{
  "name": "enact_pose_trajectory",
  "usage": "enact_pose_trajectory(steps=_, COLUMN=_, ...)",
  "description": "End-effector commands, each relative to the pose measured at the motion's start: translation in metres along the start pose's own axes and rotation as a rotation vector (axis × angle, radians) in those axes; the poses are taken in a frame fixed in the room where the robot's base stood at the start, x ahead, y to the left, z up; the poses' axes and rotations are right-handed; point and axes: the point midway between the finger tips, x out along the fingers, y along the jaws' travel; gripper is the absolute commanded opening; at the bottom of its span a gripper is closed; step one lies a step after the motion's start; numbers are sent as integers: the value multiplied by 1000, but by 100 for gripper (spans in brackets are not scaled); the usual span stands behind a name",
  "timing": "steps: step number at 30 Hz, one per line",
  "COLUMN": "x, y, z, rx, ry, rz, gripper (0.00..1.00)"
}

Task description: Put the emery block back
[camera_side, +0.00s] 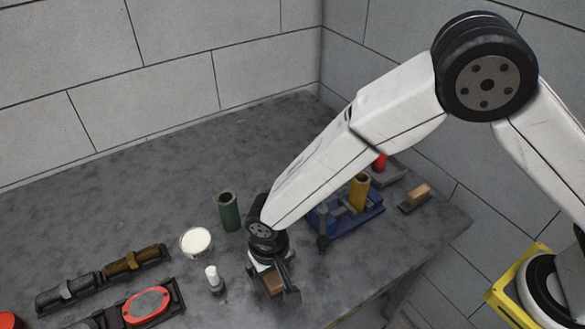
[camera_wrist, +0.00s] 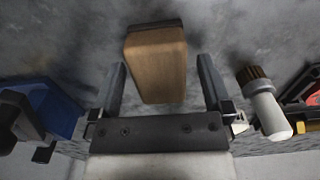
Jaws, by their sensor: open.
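A brown wooden block with a dark face, likely the emery block (camera_wrist: 157,68), lies between the fingers of my gripper (camera_wrist: 162,72) in the wrist view. Gaps show on both sides, so the fingers are open and not touching it. In the side view my gripper (camera_side: 278,287) is low over the front of the grey table, with the block (camera_side: 272,284) partly hidden between its fingers. A second, similar tan block (camera_side: 419,193) sits on a dark base at the table's right.
Near my gripper stand a small white bottle (camera_side: 213,279), a white-topped can (camera_side: 196,241) and a green cylinder (camera_side: 229,211). A blue tray (camera_side: 345,225) with a yellow cylinder (camera_side: 359,191) is to the right. Dark trays with tools (camera_side: 133,261) and a red oval piece (camera_side: 146,304) lie left.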

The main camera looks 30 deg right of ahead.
Motion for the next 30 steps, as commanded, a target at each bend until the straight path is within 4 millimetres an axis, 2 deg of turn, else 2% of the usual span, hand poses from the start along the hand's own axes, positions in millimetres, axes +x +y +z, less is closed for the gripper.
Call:
enact_pose_trajectory(steps=8, x=-29, y=0, z=0, rx=0, ry=1, rz=-1, gripper=100)
enact_pose_trajectory(steps=21, x=-95, y=0, z=0, rx=0, ry=2, rz=-1, gripper=100)
enact_pose_trajectory(steps=30, x=-116, y=0, z=0, rx=0, ry=0, rz=1, gripper=100)
